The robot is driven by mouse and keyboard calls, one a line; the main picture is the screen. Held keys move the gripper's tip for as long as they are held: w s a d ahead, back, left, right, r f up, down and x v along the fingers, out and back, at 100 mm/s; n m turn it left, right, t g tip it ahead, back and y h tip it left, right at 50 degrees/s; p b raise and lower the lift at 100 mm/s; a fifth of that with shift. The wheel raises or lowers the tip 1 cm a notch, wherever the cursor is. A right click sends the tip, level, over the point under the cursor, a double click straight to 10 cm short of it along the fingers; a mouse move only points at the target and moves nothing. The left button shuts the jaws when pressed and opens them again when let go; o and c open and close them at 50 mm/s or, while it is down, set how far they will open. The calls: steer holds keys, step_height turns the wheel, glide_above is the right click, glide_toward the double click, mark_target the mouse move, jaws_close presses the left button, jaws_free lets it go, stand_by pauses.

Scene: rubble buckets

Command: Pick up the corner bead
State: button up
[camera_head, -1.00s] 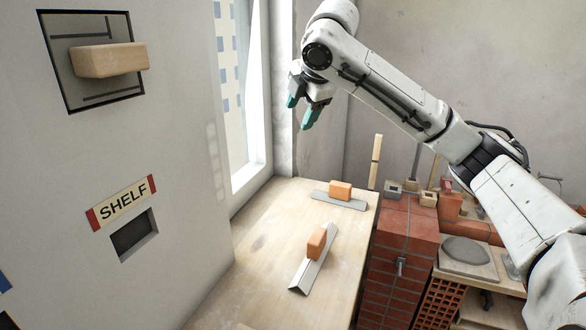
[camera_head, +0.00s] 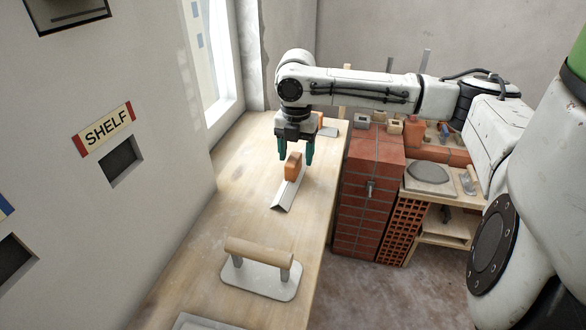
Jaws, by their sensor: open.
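The corner bead (camera_head: 284,195) is an angled grey metal strip with an orange block (camera_head: 293,166) on top. It lies on the wooden worktop (camera_head: 236,195). My gripper (camera_head: 295,155) points down with its two teal fingers apart. The fingers are at the orange block, one to its left and one to its right in the picture. I cannot tell exactly how far down around the block they reach. The far end of the bead is partly hidden behind the block and the gripper.
A flat metal tool with an orange block (camera_head: 324,121) lies behind my gripper, partly hidden. A trowel with a wooden handle (camera_head: 259,252) lies nearer on the worktop. A brick pillar (camera_head: 369,190) stands right, and a wall with a SHELF sign (camera_head: 107,130) left.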

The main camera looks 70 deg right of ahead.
mark_target(293, 158)
steer(key=shift+w+a+f+p, duration=0.1)
steer(key=shift+w+f+p, duration=0.05)
steer(key=shift+f, duration=1)
steer(key=shift+w+a+f+p, duration=0.1)
steer(key=shift+w+f+p, duration=0.05)
steer(key=shift+f, duration=1)
steer(key=shift+c, duration=0.4)
steer(key=c, duration=1)
steer(key=shift+r, duration=0.2)
steer(key=shift+c, duration=0.2)
steer(key=shift+r, duration=0.25)
step_height(293, 158, up, 3)
steer(key=shift+s+f+b, duration=0.15)
steer(key=shift+b, duration=0.3)
steer(key=s+a+r+b, duration=0.1)
steer(key=s+a+r, duration=0.3)
steer(key=s+r, duration=0.5)
steer(key=s, duration=0.4)
steer(key=shift+r+b, duration=0.25)
steer(key=shift+b, duration=0.05)
